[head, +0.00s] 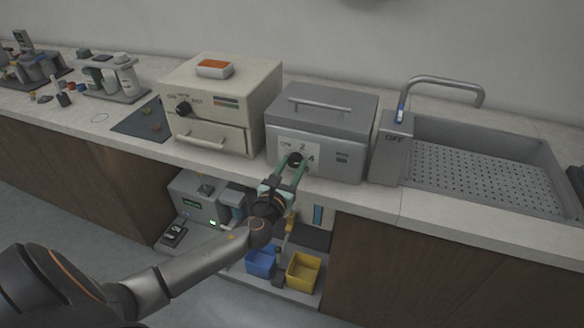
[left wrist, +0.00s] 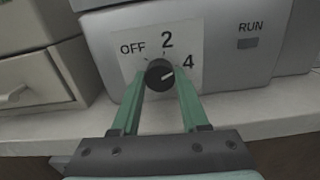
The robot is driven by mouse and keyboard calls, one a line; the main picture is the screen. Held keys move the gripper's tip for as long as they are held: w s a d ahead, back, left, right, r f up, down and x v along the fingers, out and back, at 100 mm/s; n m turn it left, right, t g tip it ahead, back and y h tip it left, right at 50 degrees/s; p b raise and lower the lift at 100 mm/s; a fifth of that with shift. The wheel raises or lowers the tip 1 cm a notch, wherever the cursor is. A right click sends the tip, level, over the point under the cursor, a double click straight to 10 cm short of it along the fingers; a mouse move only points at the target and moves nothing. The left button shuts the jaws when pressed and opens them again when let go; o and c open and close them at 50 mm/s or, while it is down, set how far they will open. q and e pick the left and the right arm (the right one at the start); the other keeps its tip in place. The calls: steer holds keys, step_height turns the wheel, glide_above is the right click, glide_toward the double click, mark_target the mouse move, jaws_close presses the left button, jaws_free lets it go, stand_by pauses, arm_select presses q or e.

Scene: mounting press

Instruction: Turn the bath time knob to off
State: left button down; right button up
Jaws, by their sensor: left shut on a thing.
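The bath time knob (head: 295,159) is a round black dial on the front of the grey lidded bath box (head: 340,123). In the left wrist view the knob (left wrist: 159,74) sits on a white plate (left wrist: 190,48) marked OFF, 2 and 4. Its pale pointer line aims to the right and slightly up, toward the 4. My left gripper (head: 294,166) has its two green fingers on either side of the knob, shut on it; the fingers also show in the left wrist view (left wrist: 160,88). My right gripper is not in view.
A cream box (head: 220,105) with a drawer and its own black knob stands left of the bath. A grey sink (head: 480,165) with a tap and an OFF label is on the right. Blue (head: 261,262) and yellow (head: 303,271) bins sit below the counter.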

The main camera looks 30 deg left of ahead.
arm_select(q)
steer(key=n+b, duration=0.1)
steer(key=n, duration=0.2)
steer(key=shift+f+n, duration=0.1)
steer(key=shift+n, duration=0.3)
steer(key=n, duration=0.2)
steer(key=shift+n+b, duration=0.3)
steer(key=shift+n, duration=0.9)
steer(key=shift+n+b, duration=0.35)
steer(key=shift+n, duration=1.45)
steer(key=n, duration=0.4)
steer(key=shift+n, duration=0.3)
steer(key=n, duration=0.3)
steer(key=shift+n, duration=0.7)
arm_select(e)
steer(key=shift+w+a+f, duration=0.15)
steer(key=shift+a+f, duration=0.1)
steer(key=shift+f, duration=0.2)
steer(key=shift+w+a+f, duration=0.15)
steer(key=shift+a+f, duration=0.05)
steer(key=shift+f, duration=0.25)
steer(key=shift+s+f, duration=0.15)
